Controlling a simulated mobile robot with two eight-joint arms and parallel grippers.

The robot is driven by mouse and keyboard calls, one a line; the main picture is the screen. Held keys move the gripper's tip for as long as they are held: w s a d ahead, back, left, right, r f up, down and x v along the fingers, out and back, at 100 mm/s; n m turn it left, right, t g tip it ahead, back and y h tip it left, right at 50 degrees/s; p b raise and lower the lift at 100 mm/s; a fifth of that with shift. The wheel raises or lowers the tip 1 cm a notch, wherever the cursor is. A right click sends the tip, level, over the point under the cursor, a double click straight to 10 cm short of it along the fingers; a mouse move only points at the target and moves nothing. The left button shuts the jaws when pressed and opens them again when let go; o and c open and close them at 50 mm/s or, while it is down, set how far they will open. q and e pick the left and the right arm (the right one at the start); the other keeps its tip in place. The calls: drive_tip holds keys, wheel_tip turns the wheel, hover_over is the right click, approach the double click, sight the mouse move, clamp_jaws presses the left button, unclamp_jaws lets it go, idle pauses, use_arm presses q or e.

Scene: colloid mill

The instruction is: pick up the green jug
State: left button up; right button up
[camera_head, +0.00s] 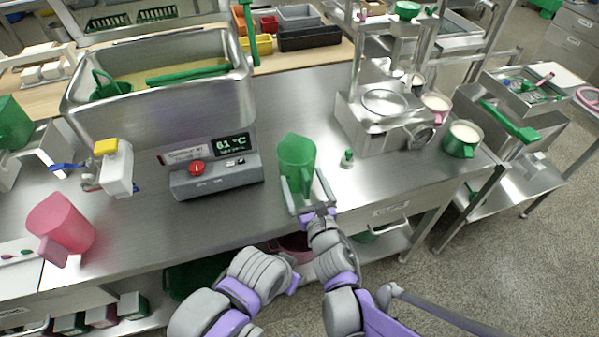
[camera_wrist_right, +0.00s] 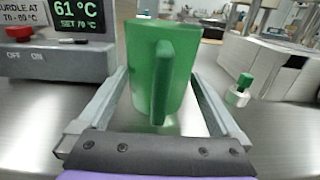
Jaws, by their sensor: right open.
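The green jug (camera_head: 297,152) stands upright on the steel bench, right of the grey control box. In the right wrist view the green jug (camera_wrist_right: 140,65) fills the middle, with its handle facing the gripper's palm. My right gripper (camera_head: 303,179) is open, one finger along each side of the jug. The fingers also show in the right wrist view (camera_wrist_right: 158,78), with the jug and handle between them. Whether either finger touches the jug I cannot tell. My left gripper does not show; only grey and purple arm links are visible at the bottom.
The control box (camera_head: 216,178) reads 61 °C, with a steel vat (camera_head: 165,110) behind. A small green-topped bottle (camera_head: 347,158) stands close right of the jug, before the steel mill (camera_head: 385,125). A pink jug (camera_head: 62,225) is far left.

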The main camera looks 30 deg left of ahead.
clamp_jaws()
idle(0.4)
